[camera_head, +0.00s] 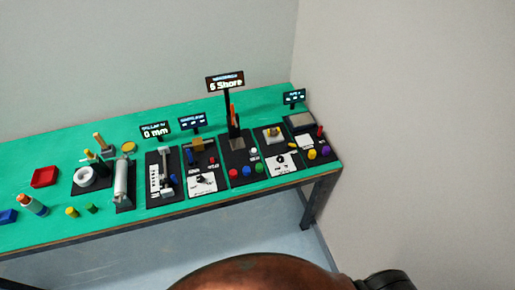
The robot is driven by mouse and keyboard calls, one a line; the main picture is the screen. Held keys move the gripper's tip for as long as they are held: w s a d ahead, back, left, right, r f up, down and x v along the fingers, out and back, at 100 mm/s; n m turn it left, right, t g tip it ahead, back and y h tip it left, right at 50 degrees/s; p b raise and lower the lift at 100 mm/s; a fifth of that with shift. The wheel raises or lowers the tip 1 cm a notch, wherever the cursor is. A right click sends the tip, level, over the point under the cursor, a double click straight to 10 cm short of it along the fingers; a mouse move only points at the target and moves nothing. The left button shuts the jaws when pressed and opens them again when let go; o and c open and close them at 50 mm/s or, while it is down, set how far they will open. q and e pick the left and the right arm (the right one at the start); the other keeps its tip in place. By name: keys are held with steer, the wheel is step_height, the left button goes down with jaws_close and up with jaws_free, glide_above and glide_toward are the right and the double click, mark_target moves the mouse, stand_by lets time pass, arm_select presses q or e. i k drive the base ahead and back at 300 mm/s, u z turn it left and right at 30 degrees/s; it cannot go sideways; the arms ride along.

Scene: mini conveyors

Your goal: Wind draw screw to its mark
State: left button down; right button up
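A black station (155,200) near the middle of the green bench carries a white scale plate and a grey upright part (164,170) that may be the draw screw. It is too small to make out a thread, handle or mark. A display (156,130) behind it reads 0 mm. To its right, another black station (192,163) has a brown block and a white plate with a dark crank-like part (204,180). I cannot tell for sure which station holds the draw screw. Neither of my grippers shows in this view.
The green bench (45,135) stands against the wall. A red tray (45,177), a blue block (7,216) and a grey cylinder (121,182) are at left. Bench space is clear at back left.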

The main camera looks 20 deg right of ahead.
mark_target(281, 159)
steer(key=z, duration=0.15)
steer(key=i, duration=0.85)
steer(key=z, duration=0.55)
